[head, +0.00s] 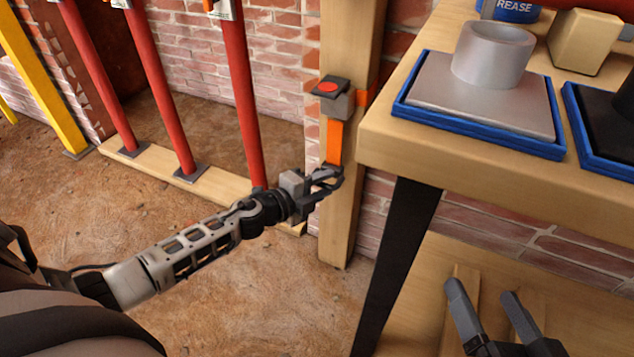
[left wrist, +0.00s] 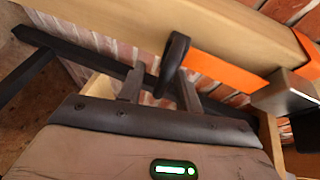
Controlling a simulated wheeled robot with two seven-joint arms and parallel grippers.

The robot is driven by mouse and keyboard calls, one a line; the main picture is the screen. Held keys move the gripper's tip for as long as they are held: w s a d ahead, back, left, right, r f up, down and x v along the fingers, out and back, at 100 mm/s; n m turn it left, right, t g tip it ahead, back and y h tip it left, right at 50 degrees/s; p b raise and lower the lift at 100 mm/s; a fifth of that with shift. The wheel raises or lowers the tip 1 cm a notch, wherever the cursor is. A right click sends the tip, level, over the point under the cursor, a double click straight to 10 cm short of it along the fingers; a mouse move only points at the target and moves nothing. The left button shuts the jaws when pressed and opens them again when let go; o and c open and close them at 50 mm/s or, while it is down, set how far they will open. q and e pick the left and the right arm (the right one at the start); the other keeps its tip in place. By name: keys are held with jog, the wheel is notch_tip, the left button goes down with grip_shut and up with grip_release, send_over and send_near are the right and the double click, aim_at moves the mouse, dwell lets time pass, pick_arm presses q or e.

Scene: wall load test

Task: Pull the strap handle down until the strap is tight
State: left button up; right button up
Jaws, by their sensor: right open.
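An orange strap (head: 335,143) hangs from a grey ratchet box with a red button (head: 330,87) on a wooden post. The strap also shows in the left wrist view (left wrist: 228,68), with the grey box (left wrist: 285,93) at its right. A dark handle (left wrist: 174,62) is at the strap's lower end. My left gripper (head: 328,178) is at the handle; in the left wrist view its fingers (left wrist: 160,88) stand apart, with the handle between them, nearer the right finger. Whether they touch it is unclear. My right gripper (head: 484,294) is open and empty, low at the right.
A wooden workbench (head: 405,148) with a dark leg stands right of the post (head: 340,220). It carries a grey cylinder on a plate in a blue tray (head: 470,128). Red poles (head: 165,95) stand at the left. The floor between is clear.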

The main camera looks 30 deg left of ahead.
pick_arm(q)
jog(key=p+v, duration=0.3)
jog(key=v, duration=1.3)
pick_arm(e)
jog(key=shift+s+d+f+n+g+h, duration=0.15)
jog(key=shift+d+f+n+g+h, duration=0.25)
jog(key=shift+d+f+n+h, duration=0.15)
